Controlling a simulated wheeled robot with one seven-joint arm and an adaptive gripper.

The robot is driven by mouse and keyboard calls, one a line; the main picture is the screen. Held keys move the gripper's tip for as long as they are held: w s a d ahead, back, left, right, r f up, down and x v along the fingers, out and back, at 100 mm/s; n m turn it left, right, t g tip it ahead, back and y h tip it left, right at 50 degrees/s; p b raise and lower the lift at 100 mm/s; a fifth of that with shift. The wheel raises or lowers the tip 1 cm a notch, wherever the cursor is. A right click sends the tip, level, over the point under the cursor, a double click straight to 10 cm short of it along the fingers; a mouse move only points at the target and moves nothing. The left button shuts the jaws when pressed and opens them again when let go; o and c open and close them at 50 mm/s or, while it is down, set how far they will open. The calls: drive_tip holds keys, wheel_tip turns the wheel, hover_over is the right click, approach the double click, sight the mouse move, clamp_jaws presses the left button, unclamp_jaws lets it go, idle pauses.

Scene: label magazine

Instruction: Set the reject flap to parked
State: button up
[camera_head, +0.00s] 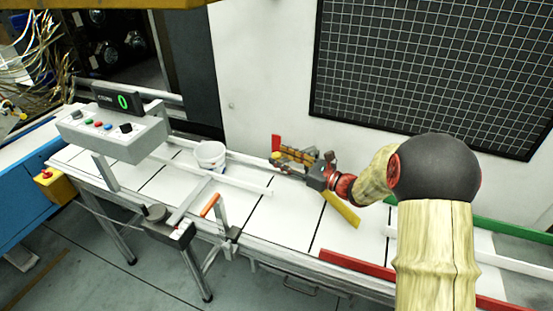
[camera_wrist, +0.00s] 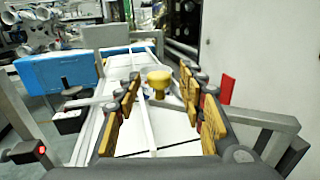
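A yellow knob (camera_wrist: 158,80) stands ahead of my gripper (camera_wrist: 160,92), between the lines of its two fingers in the wrist view. It also shows at the conveyor's back edge in the head view (camera_head: 276,155). My gripper (camera_head: 292,155) is open, its fingers apart on either side; I cannot tell whether either touches the knob. A red plate (camera_head: 276,142) stands upright beside the knob, right of the fingers in the wrist view (camera_wrist: 227,88). A yellow bar (camera_head: 342,210) lies slanted across the white belt below my wrist. Which part is the reject flap is not clear.
The white conveyor (camera_head: 265,217) has rails along its sides. A white bucket (camera_head: 210,156) and an orange handle (camera_head: 210,205) are left of my gripper. A grey control box (camera_head: 112,133) with a display stands further left. A red rail (camera_head: 357,266) edges the front right.

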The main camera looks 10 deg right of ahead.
drive_tip(key=shift+x, duration=1.2)
drive_tip(key=shift+c, duration=1.1)
drive_tip(key=c, duration=0.8)
clamp_jaws()
